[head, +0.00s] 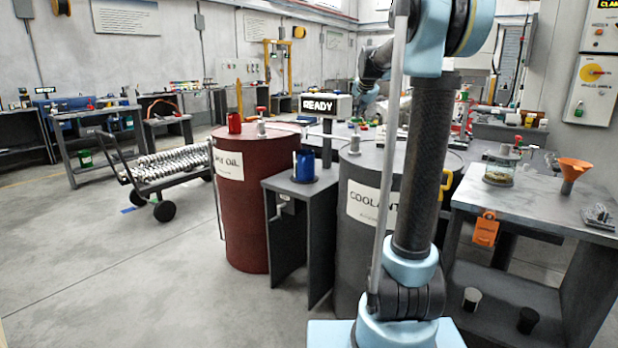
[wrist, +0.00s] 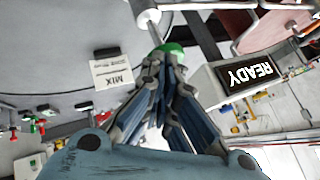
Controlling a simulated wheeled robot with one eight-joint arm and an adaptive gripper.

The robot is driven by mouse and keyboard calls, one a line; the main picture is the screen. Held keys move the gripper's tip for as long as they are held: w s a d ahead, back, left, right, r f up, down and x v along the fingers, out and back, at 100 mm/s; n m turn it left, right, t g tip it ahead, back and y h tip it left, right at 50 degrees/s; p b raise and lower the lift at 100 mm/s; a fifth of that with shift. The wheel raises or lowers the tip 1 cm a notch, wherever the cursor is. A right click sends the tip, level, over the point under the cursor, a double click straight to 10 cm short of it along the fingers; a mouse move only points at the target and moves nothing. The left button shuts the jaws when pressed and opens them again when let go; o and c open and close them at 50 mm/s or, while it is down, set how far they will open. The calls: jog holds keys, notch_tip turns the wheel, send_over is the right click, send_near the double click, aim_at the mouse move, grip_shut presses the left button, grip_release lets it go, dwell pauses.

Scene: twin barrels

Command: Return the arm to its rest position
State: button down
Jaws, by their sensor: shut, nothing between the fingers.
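My gripper (wrist: 168,58) is shut in the wrist view, with nothing held between its fingers. A round green part (wrist: 172,48) at the end of a pale rod shows just beyond the fingertips; I cannot tell whether they touch it. In the head view my arm rises upright in front of the grey coolant barrel (head: 358,245) and hides part of it. The gripper's fingertips cannot be made out there.
A READY sign (head: 318,105) stands behind a small grey stand holding a blue container (head: 305,166); the sign also shows in the wrist view (wrist: 248,75). A red oil barrel (head: 255,215) is left. A bench (head: 535,205) with an orange funnel (head: 573,170) is right.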

jog(key=s+f+n+g, duration=0.2)
jog(key=s+f, duration=0.8)
jog(key=s, duration=0.7)
jog(key=s+f+n+g, duration=0.2)
jog(key=s+f+n, duration=0.2)
jog(key=s+f, duration=0.7)
jog(key=s+f+n+g, duration=0.2)
jog(key=s+f, duration=0.8)
jog(key=s, duration=1.4)
jog(key=shift+a+f+n+g, duration=0.3)
jog(key=shift+n, duration=0.1)
